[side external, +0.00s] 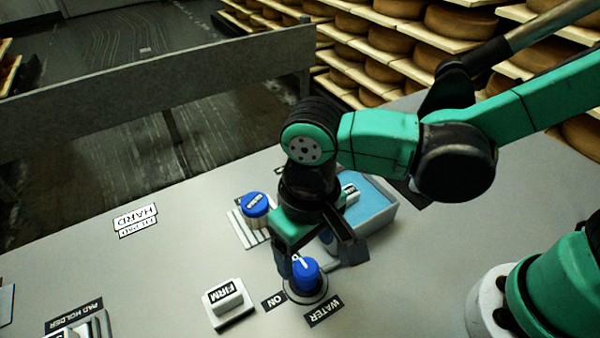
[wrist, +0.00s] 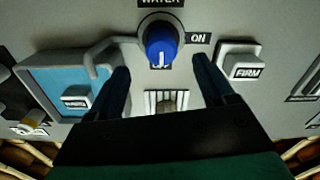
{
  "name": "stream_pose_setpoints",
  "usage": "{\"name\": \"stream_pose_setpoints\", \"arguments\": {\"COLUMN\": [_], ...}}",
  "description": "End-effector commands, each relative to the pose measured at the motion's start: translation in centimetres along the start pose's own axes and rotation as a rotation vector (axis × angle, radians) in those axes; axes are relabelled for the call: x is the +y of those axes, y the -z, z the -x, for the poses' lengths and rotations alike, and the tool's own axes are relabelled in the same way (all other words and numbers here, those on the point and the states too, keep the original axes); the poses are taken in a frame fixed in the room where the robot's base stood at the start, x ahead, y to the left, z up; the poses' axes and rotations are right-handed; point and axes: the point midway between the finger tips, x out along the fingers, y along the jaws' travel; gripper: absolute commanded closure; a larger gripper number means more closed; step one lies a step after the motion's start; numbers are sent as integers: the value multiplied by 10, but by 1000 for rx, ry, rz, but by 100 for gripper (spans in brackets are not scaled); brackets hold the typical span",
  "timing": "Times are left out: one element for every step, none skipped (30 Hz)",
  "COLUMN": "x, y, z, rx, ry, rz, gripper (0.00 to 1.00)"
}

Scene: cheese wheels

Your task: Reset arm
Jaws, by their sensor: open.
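My gripper (side external: 318,264) is open and empty, pointing down over the bench, with its fingers apart near the blue water knob (side external: 307,275). In the wrist view the knob (wrist: 161,45) lies just ahead of the fingertips, between their lines, and I cannot tell whether a finger touches it. A white line marks the knob's face. The ON label (wrist: 199,38) is to its right, and a label below it is mostly covered. My arm is bent low over the bench.
A blue-topped round piece (side external: 255,203) stands on a slotted grate (side external: 240,226). A blue basin (side external: 383,207) holds a white labelled block (side external: 350,193), partly behind my gripper. A FIRM block (side external: 228,294) sits at the front.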

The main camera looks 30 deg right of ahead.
Motion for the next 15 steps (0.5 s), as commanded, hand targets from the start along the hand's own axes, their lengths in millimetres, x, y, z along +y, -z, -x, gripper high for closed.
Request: {"name": "stream_pose_setpoints", "arguments": {"x": [6, 10, 19, 27, 37, 51, 63, 75, 91, 103, 115, 130, 140, 150, 162], "y": [2, 4, 8, 11, 14, 18, 20, 22, 24, 25, 25, 24, 23, 22, 20], "z": [3, 6, 10, 14, 18, 25, 30, 35, 41, 45, 49, 53, 56, 59, 62], "rx": [11, 23, 45, 66, 91, 131, 164, 199, 248, 285, 322, 369, 403, 434, 473], "ry": [7, 13, 24, 34, 44, 56, 63, 68, 71, 70, 66, 58, 49, 39, 24], "rz": [-8, -13, -23, -32, -41, -55, -66, -77, -92, -101, -110, -121, -129, -136, -145], "gripper": [24, 24, 24, 24, 24, 24, 24, 24, 24, 24, 24, 24, 24, 24, 24]}}
